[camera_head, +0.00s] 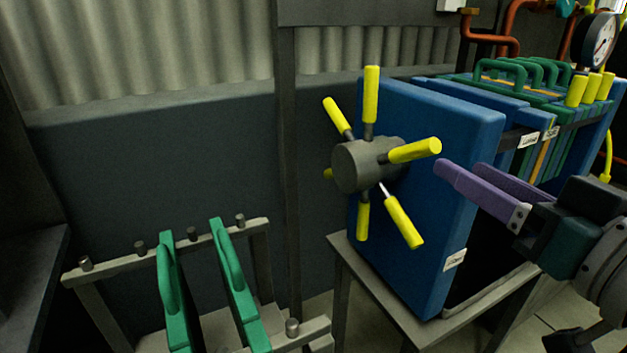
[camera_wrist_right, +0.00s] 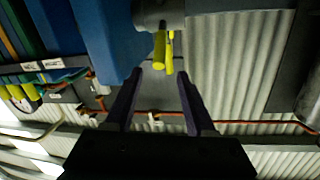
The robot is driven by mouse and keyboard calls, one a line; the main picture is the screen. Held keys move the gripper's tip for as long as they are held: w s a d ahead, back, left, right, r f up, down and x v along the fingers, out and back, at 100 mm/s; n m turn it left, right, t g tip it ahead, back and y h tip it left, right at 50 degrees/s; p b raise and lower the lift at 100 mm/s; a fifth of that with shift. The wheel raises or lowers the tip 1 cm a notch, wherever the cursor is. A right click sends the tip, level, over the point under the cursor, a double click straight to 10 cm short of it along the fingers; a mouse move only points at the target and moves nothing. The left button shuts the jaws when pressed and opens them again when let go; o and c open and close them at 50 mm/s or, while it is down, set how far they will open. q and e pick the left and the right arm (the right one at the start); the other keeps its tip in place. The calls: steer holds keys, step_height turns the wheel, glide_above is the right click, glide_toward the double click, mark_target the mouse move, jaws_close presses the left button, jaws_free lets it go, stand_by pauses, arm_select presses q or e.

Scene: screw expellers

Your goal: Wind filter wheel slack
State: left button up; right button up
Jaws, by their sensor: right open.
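The filter wheel (camera_head: 362,165) is a grey hub with several yellow-gripped spokes, on the front of a blue end plate (camera_head: 415,190). My right gripper (camera_head: 463,168) has purple fingers and is open and empty, to the right of the wheel. In the head view its fingertips overlap the blue plate's right edge; one yellow handle (camera_head: 415,151) points towards them. In the right wrist view, yellow handles (camera_wrist_right: 160,50) and the hub (camera_wrist_right: 158,14) show ahead, between and beyond the open fingertips (camera_wrist_right: 160,74). No handle lies clearly between the fingers. My left gripper is not in view.
Blue and green filter plates stand behind the end plate, with a gauge (camera_head: 594,38) and orange pipes (camera_head: 490,40) at the back right. A grey rack (camera_head: 110,267) with two green plates (camera_head: 234,285) stands at the lower left. A grey post (camera_head: 288,150) is behind the wheel.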

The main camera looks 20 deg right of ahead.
mark_target(417, 150)
steer(key=shift+t, duration=0.3)
steer(key=w, duration=0.3)
steer(key=w+f+b, duration=0.1)
steer(key=w, duration=0.6)
steer(key=shift+d+f, duration=0.2)
steer(key=shift+d, duration=0.15)
steer(key=shift+c, duration=0.2)
jaws_close()
stand_by(0.6)
